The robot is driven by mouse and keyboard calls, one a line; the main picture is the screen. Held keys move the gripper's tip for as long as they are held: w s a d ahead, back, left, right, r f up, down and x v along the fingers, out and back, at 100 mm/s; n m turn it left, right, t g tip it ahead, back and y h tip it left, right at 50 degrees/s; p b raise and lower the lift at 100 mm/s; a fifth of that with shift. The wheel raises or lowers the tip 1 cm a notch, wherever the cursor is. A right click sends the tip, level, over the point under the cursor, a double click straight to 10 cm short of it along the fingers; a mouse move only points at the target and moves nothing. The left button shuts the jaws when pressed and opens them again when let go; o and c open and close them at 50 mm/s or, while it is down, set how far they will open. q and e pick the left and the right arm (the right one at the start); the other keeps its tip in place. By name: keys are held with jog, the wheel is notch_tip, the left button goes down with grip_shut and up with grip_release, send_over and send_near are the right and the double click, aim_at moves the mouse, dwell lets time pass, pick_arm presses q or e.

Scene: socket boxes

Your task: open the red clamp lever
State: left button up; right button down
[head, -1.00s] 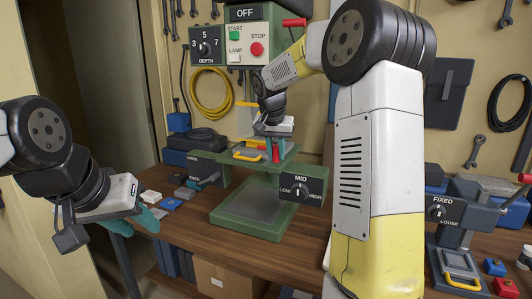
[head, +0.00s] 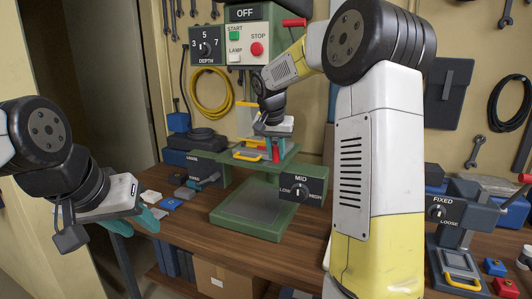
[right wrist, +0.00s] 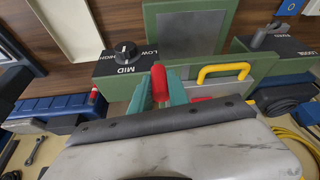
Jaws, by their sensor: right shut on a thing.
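The red clamp lever (head: 276,154) stands at the green machine's upper plate, beside a yellow handle (head: 250,157). My right gripper (head: 270,140) is over the plate from above. In the right wrist view the red lever (right wrist: 159,82) shows between the teal fingers of my right gripper (right wrist: 157,90), which are shut on it. The lower part of the lever is hidden by the fingers and the wrist. My left gripper (head: 149,219) hangs at the left, in front of the table edge and away from the lever; its finger gap cannot be made out.
The green machine (head: 243,213) stands on the wooden table, with a MID dial (head: 299,191) at its right. A panel with START and STOP buttons (head: 250,42) rises behind. A grey clamp device (head: 463,225) stands at the right. Small blocks lie left of the machine.

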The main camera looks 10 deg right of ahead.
jog(key=shift+d, duration=0.1)
jog(key=w+d+n+y, duration=0.1)
jog(key=d+n, duration=0.2)
jog(key=n, duration=0.1)
jog(key=w+d+n+y, duration=0.1)
jog(key=d+n+y, duration=0.1)
jog(key=n, duration=0.2)
jog(key=d+n+y, duration=0.1)
jog(key=d+n, duration=0.2)
jog(key=n, duration=0.1)
jog(key=shift+w+d+n+y, duration=0.3)
jog(key=shift+w, duration=0.1)
jog(key=shift+w+d, duration=0.4)
dwell(0.3)
jog(key=c, duration=1.3)
grip_release()
jog(key=shift+w, duration=0.15)
